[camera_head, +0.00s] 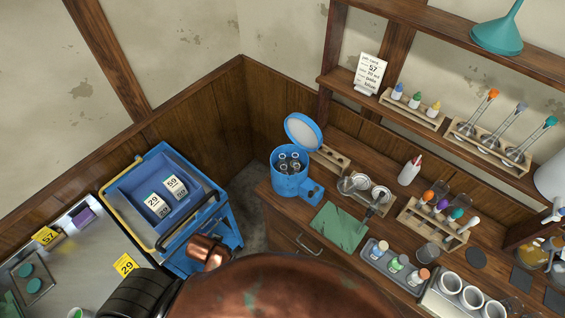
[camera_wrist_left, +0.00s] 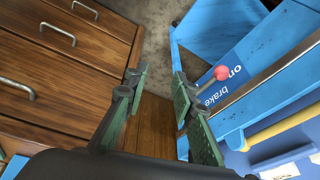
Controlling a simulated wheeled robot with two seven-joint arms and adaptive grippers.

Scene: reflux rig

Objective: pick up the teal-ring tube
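Two teal-topped tubes show in the head view, and I cannot tell a ring from a cap at this size. One teal-topped tube (camera_head: 456,214) stands in the wooden rack (camera_head: 421,222) on the bench, between a purple-topped and a white-topped one. The other teal-topped piece (camera_head: 550,122) leans in the upper shelf rack (camera_head: 490,150), at the right end. My left gripper (camera_wrist_left: 160,87) shows only in the left wrist view; its fingers are apart with nothing between them, above the gap between the drawers and the blue cart. My right gripper is out of view.
A blue canister (camera_head: 290,182) with its lid open stands on the bench, near a green mat (camera_head: 340,228). A grey tray of small bottles (camera_head: 395,265) and white cups (camera_head: 450,284) are in front of the rack. The blue cart (camera_head: 218,226) has a red-knobbed brake lever (camera_wrist_left: 221,73).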

